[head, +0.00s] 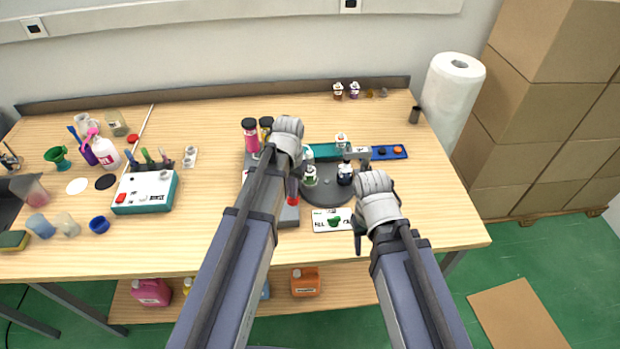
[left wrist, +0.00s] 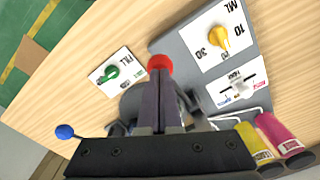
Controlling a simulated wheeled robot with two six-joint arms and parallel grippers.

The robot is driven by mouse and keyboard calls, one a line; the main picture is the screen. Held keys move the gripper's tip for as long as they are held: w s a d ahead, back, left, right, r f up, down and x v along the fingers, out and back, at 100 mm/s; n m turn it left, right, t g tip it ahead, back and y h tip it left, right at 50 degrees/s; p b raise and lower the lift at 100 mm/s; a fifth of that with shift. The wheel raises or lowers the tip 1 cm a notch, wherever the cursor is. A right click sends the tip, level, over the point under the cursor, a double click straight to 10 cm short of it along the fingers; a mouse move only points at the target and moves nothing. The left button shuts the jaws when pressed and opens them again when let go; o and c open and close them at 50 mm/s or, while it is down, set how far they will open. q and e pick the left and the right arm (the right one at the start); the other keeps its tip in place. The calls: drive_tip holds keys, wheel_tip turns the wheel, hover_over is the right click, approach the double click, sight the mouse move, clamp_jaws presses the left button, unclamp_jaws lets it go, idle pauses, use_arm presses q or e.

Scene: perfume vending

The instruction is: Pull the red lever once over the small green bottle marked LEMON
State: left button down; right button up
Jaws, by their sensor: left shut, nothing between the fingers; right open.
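A red knob (head: 293,201) shows at the front of the grey dispenser (head: 288,218). My left gripper (head: 297,184) is shut and empty just behind it in the head view. In the left wrist view its closed fingertips (left wrist: 160,78) overlap the red knob (left wrist: 158,62); I cannot tell whether they touch. A small bottle with green on it (head: 310,175) stands on the dark round plate (head: 326,194), right of my left gripper; its label is unreadable. A dark-capped bottle (head: 345,174) stands beside it. My right gripper (head: 359,236) is open and empty by the card's right edge.
A FILL card with a green knob (left wrist: 112,73) lies near the dispenser. The panel has a yellow dial (left wrist: 221,39) and a slider (left wrist: 235,84). Pink (left wrist: 285,133) and yellow (left wrist: 257,146) bottles stand at the dispenser. The front right tabletop is clear.

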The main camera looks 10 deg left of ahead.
sight(293, 200)
use_arm(q)
drive_tip(key=shift+f+b, duration=2.55)
drive_tip(key=shift+f, duration=0.15)
drive_tip(key=shift+r, duration=0.2)
wheel_tip(293, 200, up, 9)
drive_tip(key=p, duration=0.9)
drive_tip(key=s+d+f+m+y+b, duration=0.1)
drive_tip(key=s+d+f+b, duration=0.3)
drive_tip(key=s+d, duration=0.6)
drive_tip(key=s, duration=0.4)
drive_tip(key=shift+s+d+f, duration=0.15)
drive_tip(key=shift+d, duration=0.1)
